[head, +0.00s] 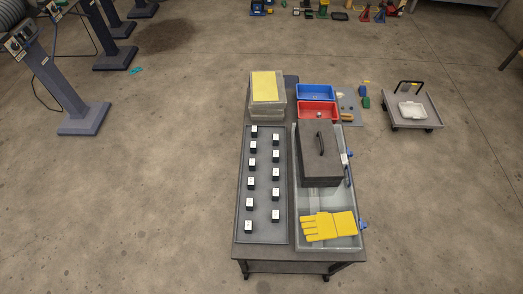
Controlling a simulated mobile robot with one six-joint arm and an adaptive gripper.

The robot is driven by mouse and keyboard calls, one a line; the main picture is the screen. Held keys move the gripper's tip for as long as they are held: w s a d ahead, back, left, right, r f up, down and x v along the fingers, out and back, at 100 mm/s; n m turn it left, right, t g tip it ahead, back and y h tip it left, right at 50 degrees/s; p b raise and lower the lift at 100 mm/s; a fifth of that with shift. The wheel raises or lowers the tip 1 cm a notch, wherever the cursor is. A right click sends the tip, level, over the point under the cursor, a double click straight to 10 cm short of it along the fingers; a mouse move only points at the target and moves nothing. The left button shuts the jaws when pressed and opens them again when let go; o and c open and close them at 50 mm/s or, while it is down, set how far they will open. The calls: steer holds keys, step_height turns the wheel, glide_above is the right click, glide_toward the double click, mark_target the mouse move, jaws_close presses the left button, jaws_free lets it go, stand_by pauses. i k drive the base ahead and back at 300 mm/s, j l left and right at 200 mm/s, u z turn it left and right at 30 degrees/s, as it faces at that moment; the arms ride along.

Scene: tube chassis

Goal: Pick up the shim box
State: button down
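Nothing in the head view carries a readable "shim box" label, so I cannot tell for certain which thing it is. A dark grey box with a black handle on its lid (318,158) sits at the back of a light grey tray (329,203) on the right side of the cart. Several small black boxes with white tops (251,182) stand in two columns on a dark flat tray (265,226) on the left side. My gripper is not in view.
The cart (285,254) also bears yellow gloves (329,226), a blue bin (316,92), a red bin (307,111) and a yellow-topped stack (264,87). A low trolley (424,118) stands right. Grey stands (84,119) are at left. Floor around the cart's front is clear.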

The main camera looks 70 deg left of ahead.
mark_target(276, 172)
steer(key=u, duration=2.25)
